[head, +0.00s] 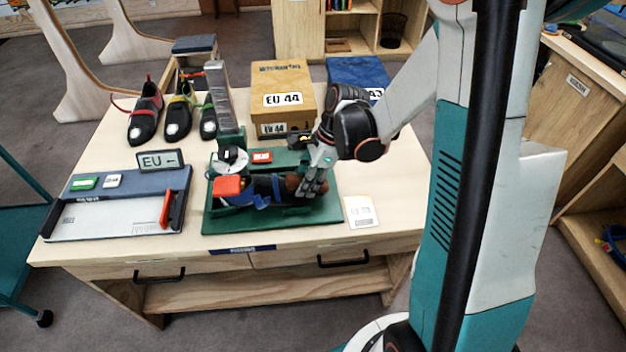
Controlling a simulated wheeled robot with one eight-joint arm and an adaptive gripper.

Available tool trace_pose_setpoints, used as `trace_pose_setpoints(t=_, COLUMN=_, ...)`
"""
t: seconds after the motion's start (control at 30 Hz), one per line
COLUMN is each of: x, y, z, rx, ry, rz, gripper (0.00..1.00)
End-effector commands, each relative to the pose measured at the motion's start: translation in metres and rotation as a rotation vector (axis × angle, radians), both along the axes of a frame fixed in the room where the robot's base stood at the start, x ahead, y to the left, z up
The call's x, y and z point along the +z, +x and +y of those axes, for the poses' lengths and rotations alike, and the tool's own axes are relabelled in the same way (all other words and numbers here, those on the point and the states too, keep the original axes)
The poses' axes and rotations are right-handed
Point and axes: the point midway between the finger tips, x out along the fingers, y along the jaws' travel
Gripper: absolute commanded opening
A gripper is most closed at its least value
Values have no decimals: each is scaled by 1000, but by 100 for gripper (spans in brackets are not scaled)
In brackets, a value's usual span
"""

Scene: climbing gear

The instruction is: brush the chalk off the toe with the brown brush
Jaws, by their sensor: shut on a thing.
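A dark shoe-like form (264,187) with a blue strap lies in the green fixture (222,222) at the front middle of the table. My gripper (312,187) is low over the right end of this fixture, its fingers shut on a small brown thing, seemingly the brown brush (291,184). The brown part is at the right end of the dark form; I cannot tell whether they touch. My fingers hide much of it, and I cannot make out chalk there. Several shoes (146,118) stand at the back left, with white patches on their toes.
A grey measuring tray (110,236) with a red slider lies at the left. Orange (284,84) and blue (358,72) shoe boxes stand at the back, close to my arm. A white card (361,212) lies right of the fixture. The table's right front is clear.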

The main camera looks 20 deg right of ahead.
Motion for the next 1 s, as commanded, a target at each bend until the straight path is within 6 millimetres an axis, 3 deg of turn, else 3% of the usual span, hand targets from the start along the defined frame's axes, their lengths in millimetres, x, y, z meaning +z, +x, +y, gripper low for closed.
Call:
trace_pose_setpoints(t=0.53, x=13, y=8, z=27, rx=2, ry=0, rz=-1, gripper=15)
trace_pose_setpoints(t=1.0, x=20, y=8, z=26, rx=0, ry=0, rz=-1, gripper=15)
